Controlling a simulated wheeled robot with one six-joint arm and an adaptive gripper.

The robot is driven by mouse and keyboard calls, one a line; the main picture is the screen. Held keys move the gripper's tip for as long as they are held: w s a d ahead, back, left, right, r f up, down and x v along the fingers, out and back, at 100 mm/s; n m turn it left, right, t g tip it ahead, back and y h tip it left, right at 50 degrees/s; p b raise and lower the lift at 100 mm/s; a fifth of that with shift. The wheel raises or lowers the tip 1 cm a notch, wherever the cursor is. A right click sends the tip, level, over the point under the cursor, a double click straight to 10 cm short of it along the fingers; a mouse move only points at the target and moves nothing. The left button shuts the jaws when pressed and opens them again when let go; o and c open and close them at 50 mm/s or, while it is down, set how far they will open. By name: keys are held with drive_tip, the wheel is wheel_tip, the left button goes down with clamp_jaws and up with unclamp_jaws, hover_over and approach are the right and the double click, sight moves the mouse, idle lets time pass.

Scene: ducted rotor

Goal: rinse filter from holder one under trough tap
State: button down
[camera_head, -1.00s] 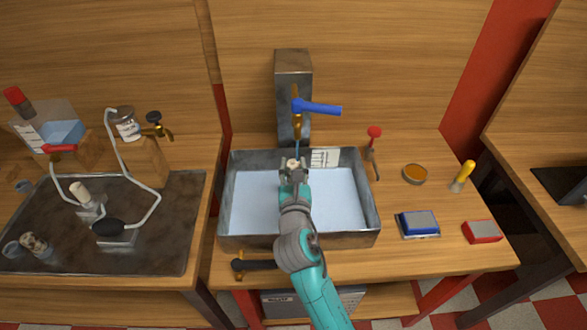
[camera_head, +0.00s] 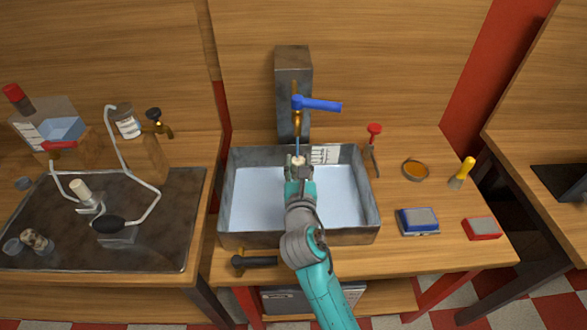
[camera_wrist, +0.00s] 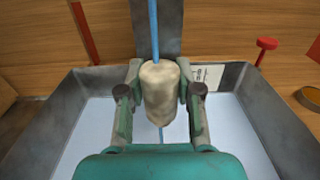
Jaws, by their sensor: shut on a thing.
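My gripper (camera_head: 299,170) is shut on a pale, stained filter (camera_wrist: 160,92) and holds it upright over the metal trough (camera_head: 227,200). The filter (camera_head: 298,160) shows small above my gripper in the head view. The trough tap (camera_head: 298,118) is brass with a blue lever (camera_head: 320,104) pointing right, on a grey post (camera_head: 293,65). A thin blue stream of water (camera_wrist: 155,30) runs from the tap onto the filter's top, and a thin blue line continues below it. The trough holds pale blue water (camera_head: 250,200).
At left, a dark tray (camera_head: 160,240) carries two holders, one (camera_head: 85,195) with a white filter, and a tube. Right of the trough are a red-knobbed lever (camera_head: 374,135), an amber dish (camera_head: 415,170), a yellow-handled tool (camera_head: 462,172), a blue brush (camera_head: 418,222) and a red block (camera_head: 482,229).

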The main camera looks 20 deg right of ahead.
drive_tip(key=shift+a, duration=0.2)
drive_tip(key=shift+w+a, duration=0.2)
drive_tip(key=shift+a, duration=0.2)
drive_tip(key=shift+d, duration=0.2)
drive_tip(key=shift+s+d, duration=0.2)
drive_tip(key=shift+d, duration=0.2)
drive_tip(key=shift+s, duration=0.15)
drive_tip(key=v, duration=0.7)
drive_tip(key=shift+s+a, duration=0.25)
drive_tip(key=shift+s, duration=0.1)
idle(0.4)
idle(0.6)
